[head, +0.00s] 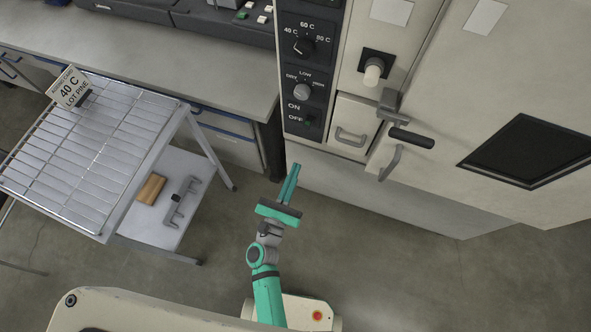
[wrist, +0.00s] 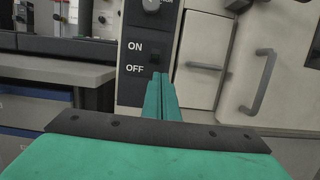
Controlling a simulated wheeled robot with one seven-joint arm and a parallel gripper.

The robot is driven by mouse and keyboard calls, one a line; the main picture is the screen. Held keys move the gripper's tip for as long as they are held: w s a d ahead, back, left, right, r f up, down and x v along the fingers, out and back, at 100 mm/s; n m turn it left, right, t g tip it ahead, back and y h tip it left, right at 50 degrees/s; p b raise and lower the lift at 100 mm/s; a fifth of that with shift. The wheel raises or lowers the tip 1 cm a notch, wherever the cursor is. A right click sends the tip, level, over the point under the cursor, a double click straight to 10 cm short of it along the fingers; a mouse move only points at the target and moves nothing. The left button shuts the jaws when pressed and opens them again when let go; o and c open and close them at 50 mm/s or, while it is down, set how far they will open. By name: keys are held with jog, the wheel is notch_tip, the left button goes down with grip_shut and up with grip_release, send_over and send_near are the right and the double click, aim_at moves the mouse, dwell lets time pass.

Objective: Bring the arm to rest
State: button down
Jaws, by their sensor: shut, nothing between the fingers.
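My gripper (head: 290,184) is teal with a dark band, and its two fingers are closed together with nothing between them. In the head view it is stretched out over the floor, in front of the tall cabinet (head: 440,205). In the wrist view the shut fingers (wrist: 161,98) point at the lower part of the dark control panel (wrist: 133,85), just below the OFF label. They look apart from the panel, but the exact gap cannot be told.
A wire-rack cart (head: 150,101) stands at left with a sign (head: 69,89) reading 40 C LOT PINE. Its lower shelf holds a wooden block (head: 151,189) and a grey bracket (head: 181,203). Cabinet handles (head: 390,163) stick out at right. A counter (head: 200,62) runs behind.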

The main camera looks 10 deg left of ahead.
jog(key=shift+d, duration=0.15)
jog(key=s+d+r+m+g+y, duration=0.1)
jog(key=s+d+r+m, duration=0.1)
jog(key=s+m, duration=0.5)
jog(key=s+d+r+m+g+y, duration=0.1)
jog(key=s+m, duration=0.7)
jog(key=m, duration=0.8)
jog(key=s+d+r+m+g+y, duration=0.2)
jog(key=s+m, duration=0.6)
jog(key=m, duration=0.4)
notch_tip(320, 180, up, 2)
jog(key=shift+d+r+g, duration=0.1)
jog(key=shift+d+g, duration=0.2)
jog(key=shift+d, duration=0.45)
jog(key=c, duration=2.4)
grip_release()
jog(key=shift+s+d+r+n, duration=0.1)
jog(key=shift+s+n, duration=0.15)
jog(key=shift+n, duration=0.05)
jog(key=o, duration=0.8)
jog(key=shift+s+n, duration=0.15)
jog(key=shift+n, duration=0.15)
jog(key=shift+c, duration=0.8)
jog(key=shift+d, duration=0.1)
